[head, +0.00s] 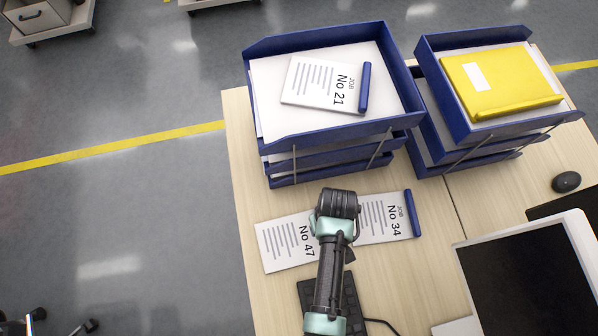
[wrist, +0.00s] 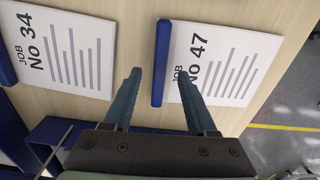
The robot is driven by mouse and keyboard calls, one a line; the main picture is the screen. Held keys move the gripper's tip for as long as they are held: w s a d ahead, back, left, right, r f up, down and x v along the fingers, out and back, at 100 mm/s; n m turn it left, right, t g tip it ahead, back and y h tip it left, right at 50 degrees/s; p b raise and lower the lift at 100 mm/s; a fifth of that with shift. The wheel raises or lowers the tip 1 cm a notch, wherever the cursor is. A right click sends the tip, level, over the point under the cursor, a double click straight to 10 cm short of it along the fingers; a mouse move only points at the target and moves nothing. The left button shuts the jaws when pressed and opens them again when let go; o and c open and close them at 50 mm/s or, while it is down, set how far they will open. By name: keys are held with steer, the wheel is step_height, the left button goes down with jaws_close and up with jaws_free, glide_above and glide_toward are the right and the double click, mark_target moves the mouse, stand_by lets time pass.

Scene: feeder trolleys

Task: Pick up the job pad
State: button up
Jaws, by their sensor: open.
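Three job pads show, each a white sheet with a blue bound edge. Pad No 47 (head: 281,241) and pad No 34 (head: 385,219) lie flat on the desk, with my arm over the gap between them. Pad No 21 (head: 322,83) lies in the top of the left tray stack. In the wrist view, my open gripper (wrist: 159,73) is empty, its fingers on either side of the blue edge of pad No 47 (wrist: 222,65). Pad No 34 (wrist: 62,50) is to the left there. My arm hides No 47's blue edge in the head view.
The left blue tray stack (head: 330,135) and the right blue tray stack (head: 432,110), holding a yellow folder (head: 510,82), stand behind the pads. A keyboard (head: 352,300) is partly under my arm. A monitor (head: 525,280) and mouse (head: 566,182) are at the right.

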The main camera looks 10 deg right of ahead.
steer(key=shift+w+f, duration=0.1)
steer(key=shift+f, duration=1)
jaws_close()
